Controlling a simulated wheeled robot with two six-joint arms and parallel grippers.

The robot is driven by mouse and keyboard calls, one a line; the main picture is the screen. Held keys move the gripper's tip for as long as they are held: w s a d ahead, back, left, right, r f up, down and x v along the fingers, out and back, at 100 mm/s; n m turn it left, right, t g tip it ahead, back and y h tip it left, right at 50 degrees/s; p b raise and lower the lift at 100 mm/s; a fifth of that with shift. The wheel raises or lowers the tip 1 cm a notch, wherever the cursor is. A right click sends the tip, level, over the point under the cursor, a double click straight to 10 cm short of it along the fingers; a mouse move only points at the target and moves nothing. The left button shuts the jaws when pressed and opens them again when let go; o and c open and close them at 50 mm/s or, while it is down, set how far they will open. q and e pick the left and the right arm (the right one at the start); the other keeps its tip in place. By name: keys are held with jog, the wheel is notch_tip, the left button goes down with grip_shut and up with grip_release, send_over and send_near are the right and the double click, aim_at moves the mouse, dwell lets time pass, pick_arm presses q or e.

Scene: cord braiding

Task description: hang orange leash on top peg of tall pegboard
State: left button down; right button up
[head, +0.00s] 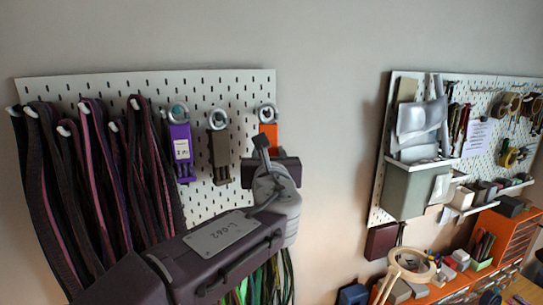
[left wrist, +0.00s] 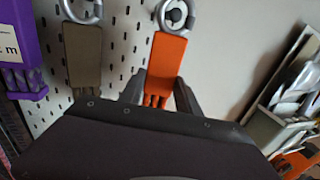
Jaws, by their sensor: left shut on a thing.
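The orange leash (head: 271,132) is an orange strap with a grey metal ring (head: 267,114) at its top, in front of the right edge of the white pegboard (head: 236,88). In the left wrist view the strap (left wrist: 166,62) hangs between the dark fingers of my left gripper (left wrist: 159,98), which is shut on its lower part. In the head view my left gripper (head: 275,158) hides the strap's lower end. My right gripper is in neither view.
A purple leash (head: 181,150) and an olive-brown leash (head: 219,150) hang by rings to the left. Several dark and pink cords (head: 90,160) hang further left. A second pegboard (head: 400,85) with tools stands at right, above an orange drawer unit (head: 497,240). Bare wall lies between the boards.

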pick_arm(q)
jog(key=shift+w+a, duration=0.25)
jog(key=shift+w, duration=0.4)
jog(key=shift+w+a+f, duration=0.15)
jog(key=shift+w+f, duration=0.05)
jog(key=shift+w, duration=0.2)
jog(key=shift+w+a+f, duration=0.1)
jog(key=shift+w+f, duration=0.1)
jog(key=shift+w, duration=0.2)
jog(key=c, duration=0.8)
grip_release()
jog(key=shift+o, duration=0.2)
